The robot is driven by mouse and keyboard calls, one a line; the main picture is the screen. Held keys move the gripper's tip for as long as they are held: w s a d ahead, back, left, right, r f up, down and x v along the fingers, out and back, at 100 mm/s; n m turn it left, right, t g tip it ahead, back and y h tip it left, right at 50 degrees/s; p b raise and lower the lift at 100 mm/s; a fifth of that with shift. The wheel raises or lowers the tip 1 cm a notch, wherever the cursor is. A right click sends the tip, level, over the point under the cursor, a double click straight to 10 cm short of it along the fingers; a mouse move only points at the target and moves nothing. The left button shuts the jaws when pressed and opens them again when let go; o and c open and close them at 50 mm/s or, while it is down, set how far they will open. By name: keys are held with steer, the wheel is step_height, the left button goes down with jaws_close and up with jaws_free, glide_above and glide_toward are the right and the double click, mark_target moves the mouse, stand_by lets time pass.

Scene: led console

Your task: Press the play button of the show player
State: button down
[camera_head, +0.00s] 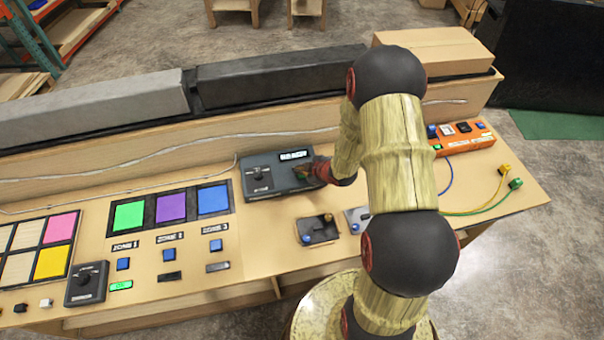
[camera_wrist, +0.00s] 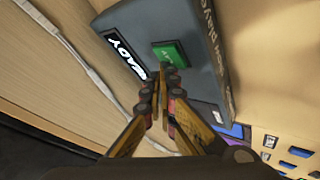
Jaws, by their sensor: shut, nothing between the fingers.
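The show player is a dark grey box (camera_head: 262,186) on the console, with a knob on its left and a small display (camera_head: 293,155) at its top right. In the wrist view the display (camera_wrist: 124,52) reads READY, and the green play button (camera_wrist: 170,54) sits beside it on the box's face. My gripper (camera_head: 304,175) is over the right part of the box and covers most of the button in the head view. In the wrist view my gripper (camera_wrist: 162,74) is shut and empty, its tips right at the button's lower edge. I cannot tell whether they touch it.
Two small lever boxes (camera_head: 319,229) stand in front of the player. Green, purple and blue zone panels (camera_head: 171,207) lie to its left. An orange box with switches (camera_head: 467,140) and cables is at the right. A raised ledge (camera_head: 275,77) runs behind.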

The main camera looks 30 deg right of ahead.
mark_target(301, 175)
steer(key=shift+f+b, duration=0.4)
steer(key=shift+f, duration=0.05)
stand_by(0.5)
steer(key=shift+r, duration=0.1)
steer(key=shift+r+p, duration=0.7)
steer(key=shift+r, duration=0.05)
steer(key=shift+r+p, duration=1.95)
steer(key=shift+r, duration=0.65)
steer(key=shift+f, duration=0.1)
